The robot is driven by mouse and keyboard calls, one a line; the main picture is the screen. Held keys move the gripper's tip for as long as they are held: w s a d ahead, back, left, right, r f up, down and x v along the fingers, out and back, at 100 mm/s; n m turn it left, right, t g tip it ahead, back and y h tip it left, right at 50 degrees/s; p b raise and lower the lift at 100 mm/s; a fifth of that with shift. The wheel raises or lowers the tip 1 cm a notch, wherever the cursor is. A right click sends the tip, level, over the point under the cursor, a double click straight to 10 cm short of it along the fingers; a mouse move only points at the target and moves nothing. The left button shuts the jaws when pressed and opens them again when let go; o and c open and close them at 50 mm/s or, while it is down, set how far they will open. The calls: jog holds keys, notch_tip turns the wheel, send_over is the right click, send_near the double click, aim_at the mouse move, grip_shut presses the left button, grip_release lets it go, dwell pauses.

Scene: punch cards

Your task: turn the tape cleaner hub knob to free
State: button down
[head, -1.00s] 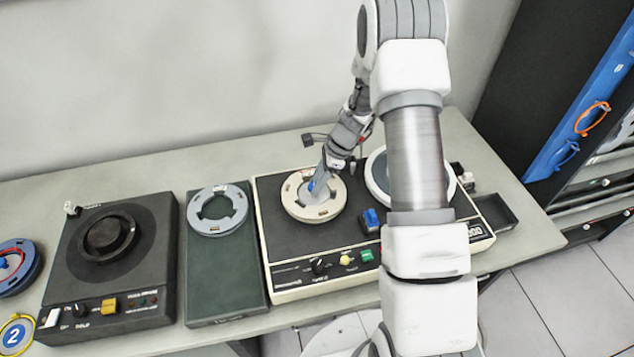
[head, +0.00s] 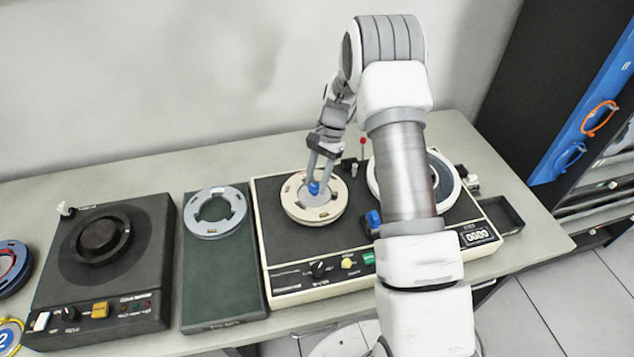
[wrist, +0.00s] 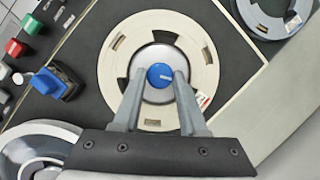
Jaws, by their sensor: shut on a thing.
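The tape cleaner (head: 262,235) is the cream-edged machine with a dark top in the middle of the bench. A cream reel (head: 330,213) sits around its left hub. The blue hub knob (head: 314,188) stands at the centre of that reel. It also shows in the wrist view (wrist: 159,75), with a pale mark on its right side. My gripper (head: 317,180) comes down from above and is shut on the blue knob. In the wrist view a finger of my gripper (wrist: 160,80) lies on each side of the knob.
A blue block-like part (head: 374,219) stands right of the cream reel. A second reel (head: 447,170) sits at the machine's right, partly behind my arm. A grey ring (head: 217,228) lies on a green panel (head: 213,290) to the left. A dark machine (head: 150,235) stands farther left.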

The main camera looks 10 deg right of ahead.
jog(key=shift+n, duration=0.5)
jog(key=shift+g, duration=0.3)
jog(key=shift+c, duration=2.2)
grip_release()
jog(key=shift+w+r, duration=0.1)
jog(key=shift+r, duration=0.05)
jog(key=v, duration=1.7)
jog(key=shift+r+b, duration=0.2)
jog(key=shift+b, duration=0.25)
jog(key=shift+a, duration=0.15)
